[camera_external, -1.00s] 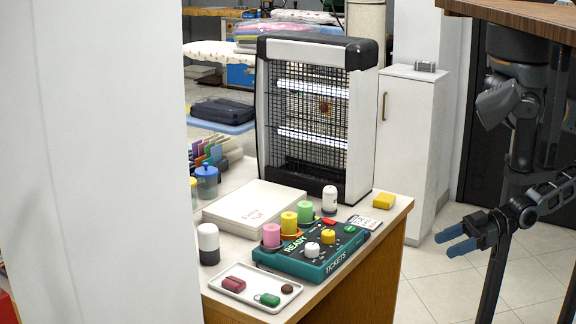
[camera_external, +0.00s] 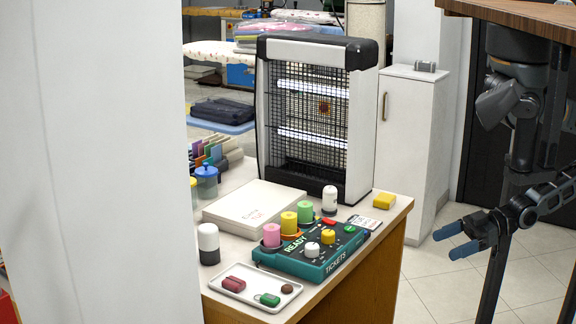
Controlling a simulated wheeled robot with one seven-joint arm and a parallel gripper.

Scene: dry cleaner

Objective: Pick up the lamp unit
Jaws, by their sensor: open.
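No label marks the lamp unit. A teal box (camera_external: 310,262) marked READY and TICKETS sits on the counter with pink (camera_external: 271,236), yellow (camera_external: 289,224) and green (camera_external: 305,212) cylinders standing at its back edge. It also has white, yellow, red and green knobs or buttons. Behind it stands a tall white and black unit (camera_external: 312,110) with two glowing tubes behind a grid. I cannot tell which of these is the lamp unit. My gripper (camera_external: 453,243) is open and empty, its blue fingers pointing left, in free air well right of the counter.
The counter (camera_external: 387,228) also holds a flat white box (camera_external: 252,207), a white tray (camera_external: 256,299) with small items, a yellow block (camera_external: 384,201) and black-and-white cylinders. A white cabinet (camera_external: 409,140) stands behind. Tiled floor is clear between counter and gripper.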

